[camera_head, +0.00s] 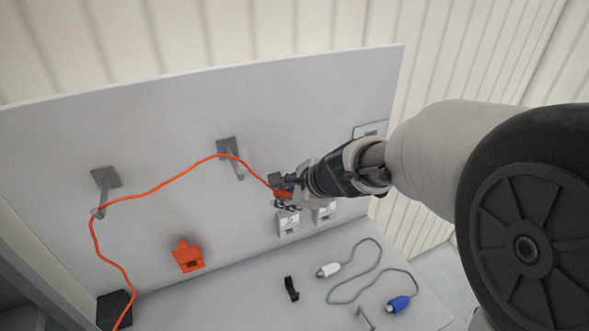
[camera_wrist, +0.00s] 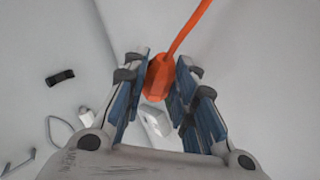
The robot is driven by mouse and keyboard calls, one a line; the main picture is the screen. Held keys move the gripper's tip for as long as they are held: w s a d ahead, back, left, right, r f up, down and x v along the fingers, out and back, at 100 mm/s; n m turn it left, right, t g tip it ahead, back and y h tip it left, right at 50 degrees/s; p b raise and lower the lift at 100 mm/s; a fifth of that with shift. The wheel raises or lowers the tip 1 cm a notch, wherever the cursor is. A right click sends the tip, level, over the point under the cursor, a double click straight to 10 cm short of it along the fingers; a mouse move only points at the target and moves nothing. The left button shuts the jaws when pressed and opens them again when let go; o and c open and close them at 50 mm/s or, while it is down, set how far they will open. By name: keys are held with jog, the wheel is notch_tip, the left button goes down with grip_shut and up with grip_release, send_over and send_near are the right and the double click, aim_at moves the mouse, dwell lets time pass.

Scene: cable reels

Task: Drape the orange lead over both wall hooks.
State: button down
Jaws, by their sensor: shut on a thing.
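The orange lead (camera_head: 153,191) runs up from the lower left of the board. It passes over the left wall hook (camera_head: 103,184) and on over the right wall hook (camera_head: 229,150), then slopes down to my gripper (camera_head: 283,192). In the wrist view, my gripper (camera_wrist: 160,85) is shut on the lead's orange plug (camera_wrist: 157,78), with a blue-lined finger on each side. The lead leaves the plug toward the top of the picture. Whether the lead rests fully in the right hook is hard to tell.
An orange socket box (camera_head: 187,256) is on the board below the hooks. White sockets (camera_head: 288,222) sit just below my gripper. A black clip (camera_head: 291,289) and a grey cable with a white connector (camera_head: 328,270) and a blue connector (camera_head: 398,304) lie on the shelf.

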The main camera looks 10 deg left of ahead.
jog(key=c, duration=1.2)
grip_release()
jog(key=shift+o, duration=0.5)
jog(key=o, duration=0.4)
jog(key=s+d, duration=0.1)
jog(key=s, duration=0.1)
jog(key=s+d+b, duration=0.1)
jog(key=s+d, duration=0.1)
jog(key=s, duration=0.1)
jog(key=s+d+b, duration=0.1)
jog(key=s+d, duration=0.1)
jog(key=s, duration=0.1)
jog(key=shift+s+d, duration=0.2)
jog(key=shift+s, duration=0.05)
